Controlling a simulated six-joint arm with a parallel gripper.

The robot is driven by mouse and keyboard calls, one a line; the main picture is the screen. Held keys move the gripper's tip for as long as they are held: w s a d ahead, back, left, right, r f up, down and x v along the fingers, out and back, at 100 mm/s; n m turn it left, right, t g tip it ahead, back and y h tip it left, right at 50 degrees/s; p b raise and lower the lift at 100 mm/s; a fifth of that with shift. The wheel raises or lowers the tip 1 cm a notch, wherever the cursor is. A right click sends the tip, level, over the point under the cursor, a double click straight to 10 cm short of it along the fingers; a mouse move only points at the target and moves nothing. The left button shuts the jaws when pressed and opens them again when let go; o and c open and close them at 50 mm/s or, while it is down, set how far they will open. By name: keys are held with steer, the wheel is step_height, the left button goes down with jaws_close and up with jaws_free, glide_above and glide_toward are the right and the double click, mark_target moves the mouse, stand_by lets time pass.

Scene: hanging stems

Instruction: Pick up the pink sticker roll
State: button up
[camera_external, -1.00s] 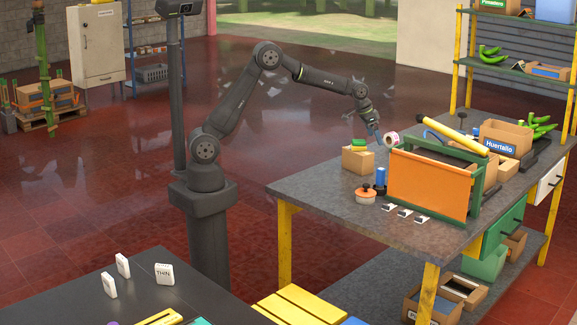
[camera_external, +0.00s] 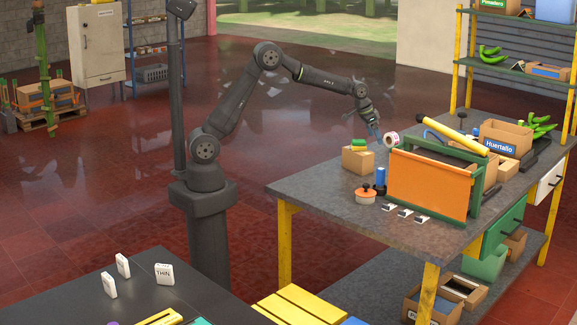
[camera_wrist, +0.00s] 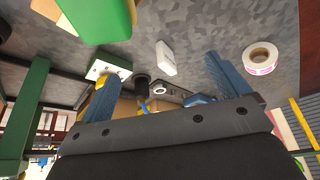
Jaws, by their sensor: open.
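The pink sticker roll (camera_external: 391,140) is a white ring with pink markings on the grey workbench, behind the orange panel. It also shows in the wrist view (camera_wrist: 260,58), lying flat on the bench. My gripper (camera_external: 376,134) is just left of the roll in the external view. In the wrist view, my gripper (camera_wrist: 165,62) has its two blue fingers spread wide with nothing held between them. The roll lies outside the right finger, apart from it.
The orange panel in a green frame (camera_external: 430,184) stands in front of the roll. A small cardboard box (camera_external: 358,160) with green and yellow blocks is to the left. A yellow tube (camera_external: 455,136) and the Huertaño box (camera_external: 505,138) are to the right. A white block (camera_wrist: 166,58) lies between the fingers' directions.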

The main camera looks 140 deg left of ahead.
steer(key=s+a+r+n+g+y, duration=0.1)
steer(key=s+a+r+n, duration=0.25)
steer(key=a, duration=0.45)
steer(key=s+a+r+n+g+y, duration=0.25)
steer(key=s+a, duration=0.25)
steer(key=a, duration=0.4)
glide_toward(390, 134)
steer(key=shift+n+t+h, duration=0.35)
steer(key=shift+n+t, duration=0.05)
steer(key=shift+t, duration=0.05)
steer(key=a+f, duration=0.1)
steer(key=s+a+f, duration=0.1)
steer(key=a+f, duration=0.2)
steer(key=shift+s+a+f, duration=0.15)
steer(key=shift+s+f, duration=0.05)
steer(key=shift+s, duration=0.05)
steer(key=shift+w+d+x, duration=0.1)
steer(key=shift+w+x, duration=0.05)
steer(key=shift+x, duration=0.75)
steer(key=shift+w+d+x, duration=0.1)
steer(key=shift+w+x, duration=0.1)
steer(key=shift+x, duration=1.7)
steer(key=c, duration=1)
steer(key=shift+c, duration=0.2)
